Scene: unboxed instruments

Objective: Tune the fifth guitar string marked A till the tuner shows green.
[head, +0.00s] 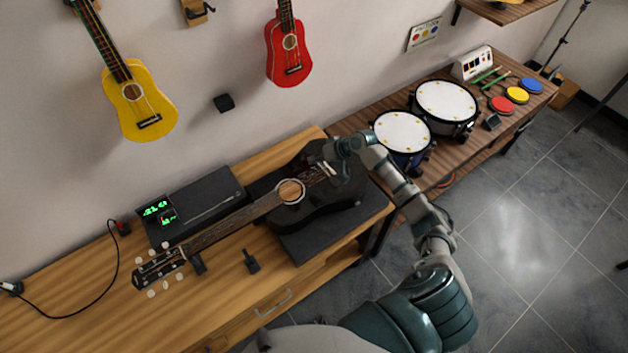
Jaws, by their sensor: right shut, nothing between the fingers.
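A black acoustic guitar (313,205) lies on the wooden bench, body to the right. Its headstock (158,266) points to the lower left, with several pale tuning pegs along both edges. The string letters are too small to read. The tuner (158,212) stands behind the neck and shows green lit characters that I cannot read clearly. My right gripper (328,168) is shut and empty over the guitar body near the bridge, far from the pegs. Whether it touches the strings I cannot tell. My left gripper is not in view.
A black case-like box (207,196) lies behind the neck, and a small black object (251,261) sits in front of it. A cable (75,313) runs along the bench's left. Drums (446,100) stand right. Yellow (140,105) and red (289,55) ukuleles hang on the wall.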

